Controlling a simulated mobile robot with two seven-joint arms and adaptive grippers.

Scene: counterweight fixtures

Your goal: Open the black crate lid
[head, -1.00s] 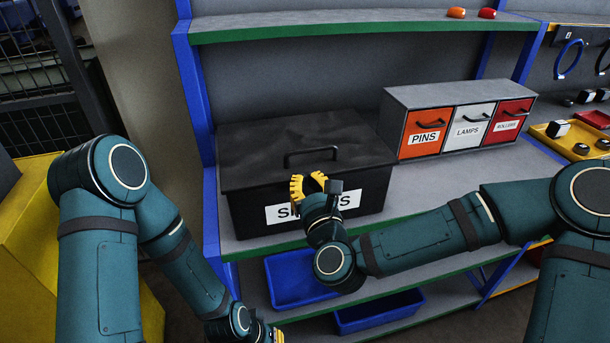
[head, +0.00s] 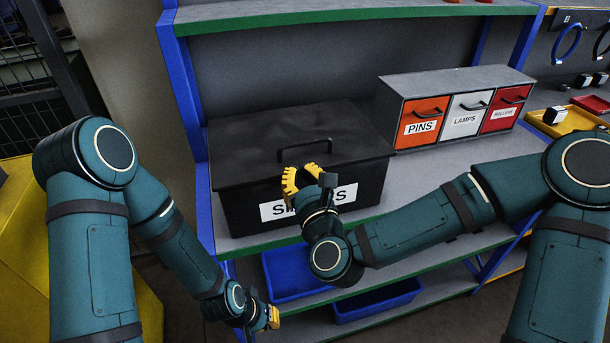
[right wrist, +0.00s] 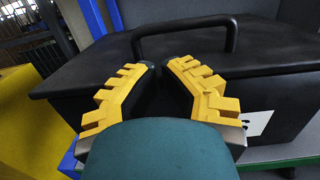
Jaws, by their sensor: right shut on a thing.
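The black crate (head: 362,190) stands on the grey shelf with its black lid (head: 245,150) lying closed on top. A black bar handle (head: 305,145) rises from the lid; it also shows in the right wrist view (right wrist: 185,22). The crate's white front label is partly hidden by my right gripper (head: 302,176). That gripper is at the lid's front edge, below the handle, and its yellow fingers (right wrist: 165,66) are shut on the lid's edge; the exact contact is hard to see. My left gripper (head: 272,318) hangs low, left of the lower shelf, apart from the crate.
A drawer unit (head: 450,82) labelled PINS, LAMPS and ROLLERS stands right of the crate. Blue bins (head: 378,303) sit on the shelf below. An upper shelf (head: 350,14) runs above the crate with some open room between. A yellow tray (head: 545,124) is farther right.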

